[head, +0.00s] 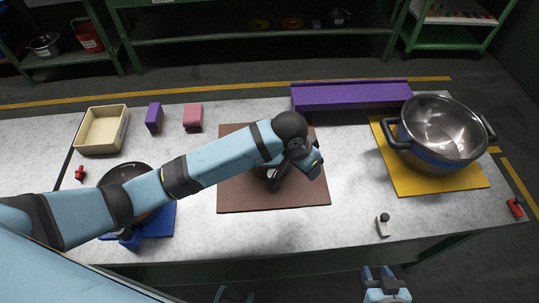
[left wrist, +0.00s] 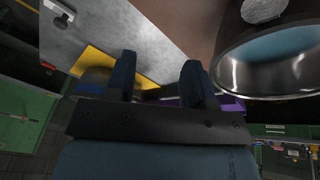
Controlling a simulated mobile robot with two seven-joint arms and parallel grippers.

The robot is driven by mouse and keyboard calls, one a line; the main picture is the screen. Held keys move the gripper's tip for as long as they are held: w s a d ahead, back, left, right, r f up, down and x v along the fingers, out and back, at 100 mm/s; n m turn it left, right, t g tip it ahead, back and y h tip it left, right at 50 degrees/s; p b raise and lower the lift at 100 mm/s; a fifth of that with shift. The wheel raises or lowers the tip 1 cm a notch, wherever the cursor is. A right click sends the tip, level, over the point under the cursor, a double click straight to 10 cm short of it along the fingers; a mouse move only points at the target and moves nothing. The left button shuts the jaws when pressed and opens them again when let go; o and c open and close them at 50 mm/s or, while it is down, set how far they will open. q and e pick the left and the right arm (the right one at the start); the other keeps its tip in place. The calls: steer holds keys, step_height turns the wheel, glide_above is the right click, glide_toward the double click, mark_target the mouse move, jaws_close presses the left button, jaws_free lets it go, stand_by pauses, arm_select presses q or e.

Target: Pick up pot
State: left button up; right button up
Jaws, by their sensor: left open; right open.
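A large steel pot (head: 440,128) with dark side handles stands upright on a yellow mat (head: 465,180) at the right of the table. A smaller steel pot (head: 272,172) is on the brown mat (head: 235,190), mostly hidden under my left wrist. Its shiny rim and wall show close at the upper right of the left wrist view (left wrist: 268,72). My left gripper (left wrist: 160,82) is open and empty beside this pot, its fingers apart. A dark pan (head: 125,172) on a blue mat (head: 160,225) is partly covered by my left arm. My right gripper (head: 378,272) is open below the table's front edge.
A cream bin (head: 101,130), a purple block (head: 154,117) and a pink block (head: 193,117) stand at the back left. A long purple block (head: 350,95) lies along the back edge. A small grey-white item (head: 383,226) lies at the front right.

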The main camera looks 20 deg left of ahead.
arm_select(q)
steer(key=w+a+r+g+y+b, duration=0.1)
steer(key=w+a+r+y, duration=0.2)
steer(key=a+r+y, duration=0.15)
steer(key=f, duration=0.5)
steer(key=w+a+f, duration=0.1)
steer(key=f, duration=0.1)
steer(key=shift+f, duration=0.35)
glide_above(285, 174)
steer(key=shift+f, duration=2.6)
jaws_close()
steer(key=shift+r, duration=0.1)
